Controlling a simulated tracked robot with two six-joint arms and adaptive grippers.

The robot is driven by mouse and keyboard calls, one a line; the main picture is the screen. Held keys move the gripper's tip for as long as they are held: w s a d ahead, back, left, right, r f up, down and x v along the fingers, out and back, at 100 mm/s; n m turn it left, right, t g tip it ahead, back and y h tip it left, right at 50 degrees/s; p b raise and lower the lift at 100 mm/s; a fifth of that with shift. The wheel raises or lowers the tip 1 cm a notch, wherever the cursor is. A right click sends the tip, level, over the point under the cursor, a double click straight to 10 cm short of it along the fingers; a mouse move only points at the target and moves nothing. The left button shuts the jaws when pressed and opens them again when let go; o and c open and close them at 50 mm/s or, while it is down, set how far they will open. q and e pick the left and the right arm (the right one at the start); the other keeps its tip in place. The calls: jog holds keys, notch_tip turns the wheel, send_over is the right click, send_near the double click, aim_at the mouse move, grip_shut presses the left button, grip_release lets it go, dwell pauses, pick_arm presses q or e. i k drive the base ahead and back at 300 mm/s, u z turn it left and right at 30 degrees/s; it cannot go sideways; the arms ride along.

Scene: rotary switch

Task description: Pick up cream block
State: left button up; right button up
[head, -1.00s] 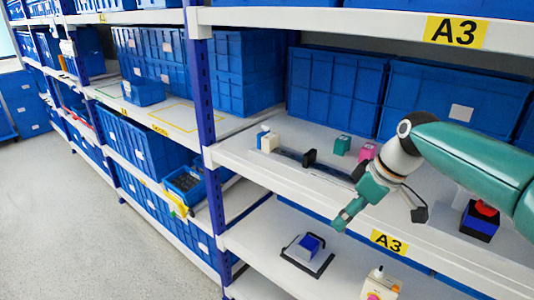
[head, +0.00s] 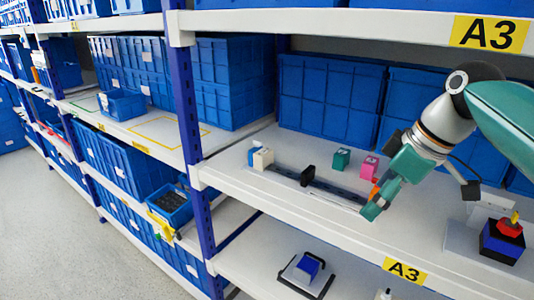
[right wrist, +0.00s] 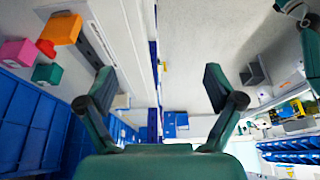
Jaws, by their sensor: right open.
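The cream block (head: 263,158) stands on the middle shelf near its left post, with a blue piece touching its left side. My right gripper (head: 373,208) is at the shelf's front edge, well to the right of the cream block, and holds nothing. In the right wrist view its two fingers (right wrist: 157,80) are spread wide. I cannot make out the cream block clearly in that view. My left gripper is not visible in the head view.
A rail with a black knob (head: 307,175) lies between the cream block and my right gripper. Green (head: 342,158) and pink (head: 369,167) blocks stand behind it; an orange block (right wrist: 62,28) is nearby. A red-topped blue box (head: 502,240) is at right. Blue bins line the back.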

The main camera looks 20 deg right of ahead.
aim_at(264, 158)
jog(key=i, duration=1.2)
jog(key=u, duration=0.1)
